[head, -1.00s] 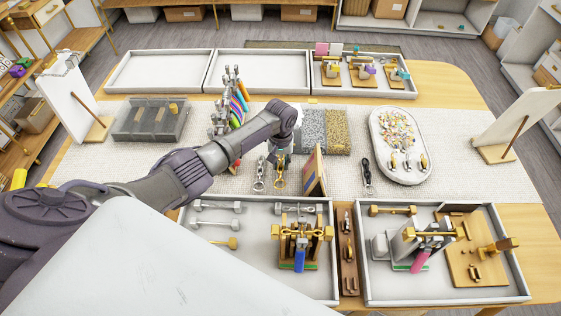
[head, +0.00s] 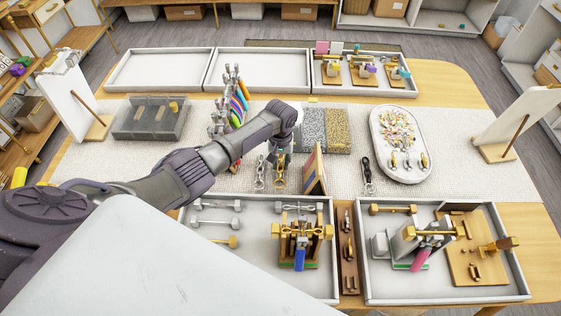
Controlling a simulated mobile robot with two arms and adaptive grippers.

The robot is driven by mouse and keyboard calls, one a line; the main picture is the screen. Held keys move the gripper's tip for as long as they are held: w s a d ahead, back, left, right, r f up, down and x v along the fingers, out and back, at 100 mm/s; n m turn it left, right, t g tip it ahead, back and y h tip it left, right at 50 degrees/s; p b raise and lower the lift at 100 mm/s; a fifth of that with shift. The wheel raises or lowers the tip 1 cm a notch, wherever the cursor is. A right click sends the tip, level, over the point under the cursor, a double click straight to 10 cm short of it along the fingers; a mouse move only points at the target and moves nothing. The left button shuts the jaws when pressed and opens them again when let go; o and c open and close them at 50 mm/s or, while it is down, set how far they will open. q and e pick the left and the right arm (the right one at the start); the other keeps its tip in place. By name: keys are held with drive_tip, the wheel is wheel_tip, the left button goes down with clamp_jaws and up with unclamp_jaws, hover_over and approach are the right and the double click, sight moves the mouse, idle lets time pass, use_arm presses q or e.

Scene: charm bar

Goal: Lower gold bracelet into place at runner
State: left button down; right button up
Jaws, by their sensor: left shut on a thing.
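The gold bracelet (head: 280,179) is a short gold chain hanging below my left gripper (head: 280,157), over the white woven runner (head: 450,170). My left gripper is shut on its upper end; the fingertips are small and partly hidden by the wrist. I cannot tell whether the chain's lower end touches the runner. A silver chain bracelet (head: 259,175) is just left of the gold one. A black-ended chain (head: 367,175) lies on the runner farther right. My right gripper is not in view.
A small upright coloured board (head: 314,170) stands close to the right of the gold bracelet. A front tray (head: 190,262) with stands and bars lies nearer. Silver and gold glitter pads (head: 338,131) lie behind. An oval white tray (head: 424,172) with charms is at right.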

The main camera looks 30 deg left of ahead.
use_arm(q)
drive_tip(key=shift+f, duration=0.4)
idle(0.8)
drive_tip(key=c, duration=0.9)
unclamp_jaws()
wheel_tip(320, 180, up, 12)
drive_tip(key=shift+f, duration=0.1)
